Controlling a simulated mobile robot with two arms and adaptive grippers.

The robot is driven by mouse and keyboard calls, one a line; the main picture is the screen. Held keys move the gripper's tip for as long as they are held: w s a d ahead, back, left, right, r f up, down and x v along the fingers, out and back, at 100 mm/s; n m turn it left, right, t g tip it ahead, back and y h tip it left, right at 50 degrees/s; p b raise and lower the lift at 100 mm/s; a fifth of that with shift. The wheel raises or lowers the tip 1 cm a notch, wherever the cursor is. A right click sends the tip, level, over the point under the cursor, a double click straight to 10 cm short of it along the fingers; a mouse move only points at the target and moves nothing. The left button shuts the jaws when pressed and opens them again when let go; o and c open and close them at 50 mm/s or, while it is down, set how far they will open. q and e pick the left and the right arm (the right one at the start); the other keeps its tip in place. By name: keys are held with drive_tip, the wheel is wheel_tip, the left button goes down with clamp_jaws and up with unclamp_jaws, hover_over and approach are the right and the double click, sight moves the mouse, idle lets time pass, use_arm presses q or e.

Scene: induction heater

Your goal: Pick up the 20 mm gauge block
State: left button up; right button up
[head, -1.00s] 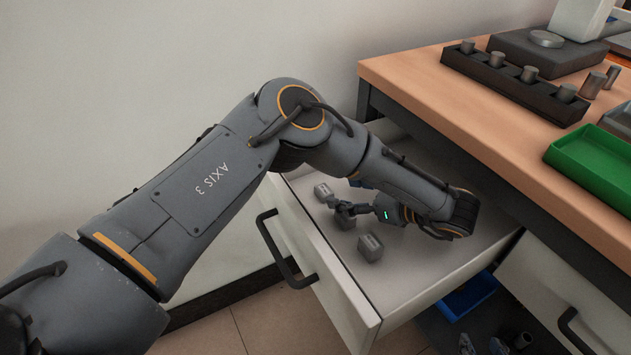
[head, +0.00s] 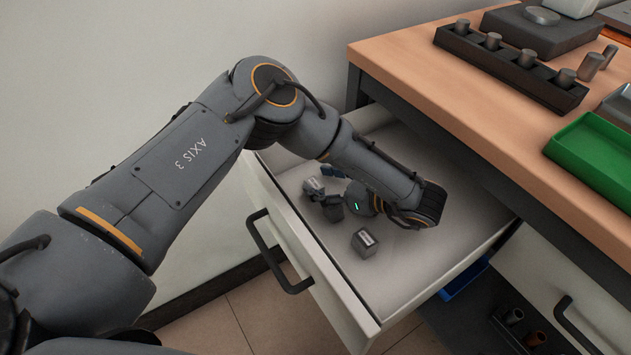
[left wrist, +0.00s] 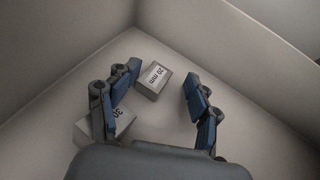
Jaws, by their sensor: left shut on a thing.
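The 20 mm gauge block (left wrist: 153,80), a grey block with a white label, is between the fingertips of my left gripper (left wrist: 164,84) in the left wrist view. The gripper is shut on it, though contact at the right-hand finger is hard to make out. In the head view my left gripper (head: 326,190) is low in the open drawer, at the block (head: 312,187) farthest to the left, which it partly hides. The 30 block (left wrist: 104,122) is beside the left-hand finger, partly covered by it. My right gripper is not in view.
The drawer (head: 400,285) has raised walls close around the gripper. The wooden bench top (head: 450,95) overhangs to the right, with a green tray (head: 590,155) and a dark holder of cylinders (head: 510,70).

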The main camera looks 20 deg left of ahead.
use_arm(q)
drive_tip(key=shift+s+d+f, duration=0.1)
drive_tip(key=shift+d+f, duration=0.05)
drive_tip(key=shift+f, duration=0.3)
clamp_jaws()
